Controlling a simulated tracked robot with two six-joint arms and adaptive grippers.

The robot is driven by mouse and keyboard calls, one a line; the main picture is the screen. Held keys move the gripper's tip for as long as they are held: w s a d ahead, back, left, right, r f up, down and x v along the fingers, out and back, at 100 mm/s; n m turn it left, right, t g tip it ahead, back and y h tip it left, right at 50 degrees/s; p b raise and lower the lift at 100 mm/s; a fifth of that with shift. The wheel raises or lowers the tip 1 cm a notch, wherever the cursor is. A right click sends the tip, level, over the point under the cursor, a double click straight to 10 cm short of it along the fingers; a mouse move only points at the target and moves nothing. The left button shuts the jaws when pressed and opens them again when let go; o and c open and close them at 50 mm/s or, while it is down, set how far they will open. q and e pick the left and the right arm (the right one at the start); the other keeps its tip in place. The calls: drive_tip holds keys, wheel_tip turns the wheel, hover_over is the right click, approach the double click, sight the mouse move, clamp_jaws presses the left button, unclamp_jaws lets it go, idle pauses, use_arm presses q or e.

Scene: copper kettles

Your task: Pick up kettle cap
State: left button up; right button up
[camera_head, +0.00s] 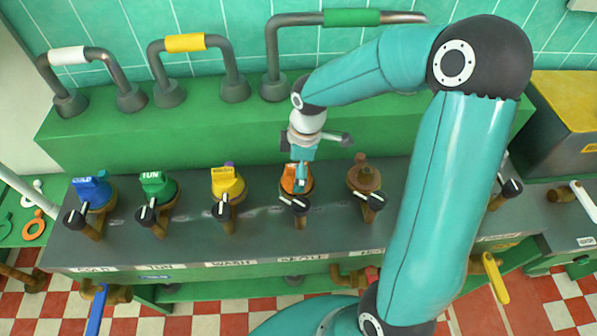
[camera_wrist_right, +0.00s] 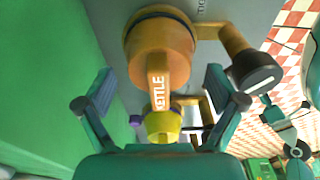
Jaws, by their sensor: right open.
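The orange kettle cap (camera_head: 287,184) sits on its fitting behind the front label strip, fourth from the left in the row. In the right wrist view its tab reads KETTLE (camera_wrist_right: 158,92). My right gripper (camera_head: 301,176) is above the cap and partly hides it in the head view. In the right wrist view my right gripper (camera_wrist_right: 160,78) is open, with one finger on each side of the tab and visible gaps. My left gripper is not in view.
Blue (camera_head: 91,189), green (camera_head: 157,187) and yellow (camera_head: 228,182) caps stand to the left. A bare copper fitting (camera_head: 364,176) stands to the right. Black-handled valves front the row. Bent pipes (camera_head: 188,65) rise from the green ledge behind.

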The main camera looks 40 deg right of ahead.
wheel_tip(320, 180, down, 2)
drive_tip(key=shift+w+a, duration=0.1)
drive_tip(key=shift+c, duration=0.2)
drive_tip(key=c, duration=0.9)
drive_tip(key=shift+r, duration=0.15)
wheel_tip(320, 180, up, 20)
drive_tip(key=shift+f, duration=0.1)
